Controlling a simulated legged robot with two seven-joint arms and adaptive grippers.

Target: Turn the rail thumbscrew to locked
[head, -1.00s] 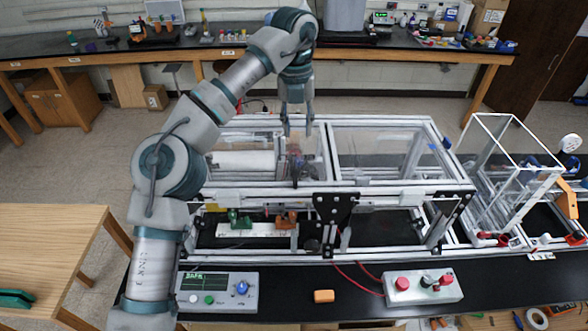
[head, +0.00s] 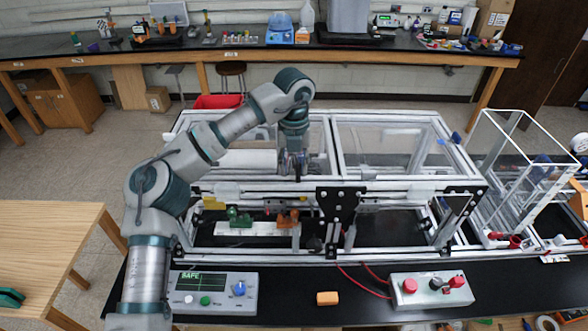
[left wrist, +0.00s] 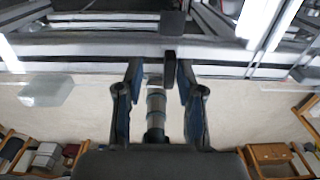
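My left gripper (head: 291,172) is over the near upper rail of the extrusion frame (head: 400,186) in the head view. In the left wrist view its two dark fingers (left wrist: 158,75) are apart. A small dark upright tab (left wrist: 170,68), which looks like the rail thumbscrew, shows between them, closer to the right finger. Whether a finger touches it, I cannot tell. A dark block (left wrist: 173,22) sits on the rail above the tab in that view. The thumbscrew is not clear in the head view, where the gripper covers that area. My right gripper is not in view.
A green part (head: 238,217) and an orange part (head: 287,218) sit inside the frame below the rail. A control box reading SAFE (head: 212,292), an orange block (head: 327,298) and a box with red buttons (head: 431,289) stand on the black bench in front.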

